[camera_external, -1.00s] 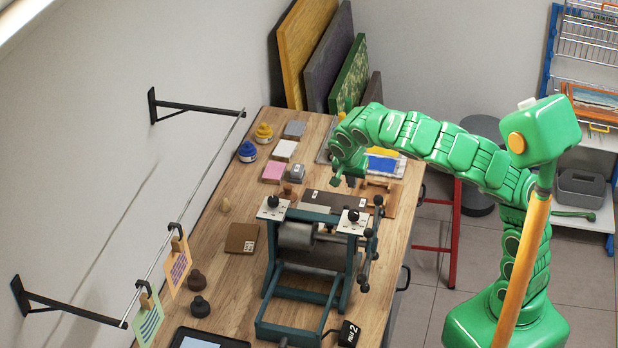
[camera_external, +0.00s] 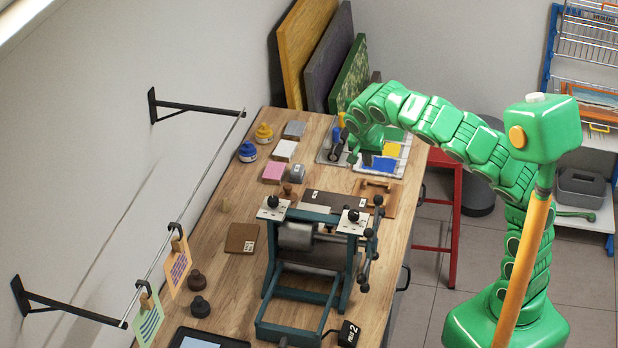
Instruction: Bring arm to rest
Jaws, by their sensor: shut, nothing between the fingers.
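My green arm reaches from the right over the far end of the wooden workbench (camera_external: 233,292). My gripper (camera_external: 354,160) points down near the ink trays, small in this view, and is shut with nothing held. It is above or just beside a tray with blue and yellow areas (camera_external: 381,164). A grey tray with a roller (camera_external: 334,146) is just left of it. I cannot tell the exact height of the gripper over the bench.
A roller press (camera_external: 310,262) stands on the bench in front. Ink jars (camera_external: 248,152), coloured blocks (camera_external: 275,173) and a brown block (camera_external: 241,238) lie left. Large panels (camera_external: 306,50) lean at the back. A rail with hanging prints (camera_external: 177,262) runs along the wall. A red stool (camera_external: 456,215) stands right.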

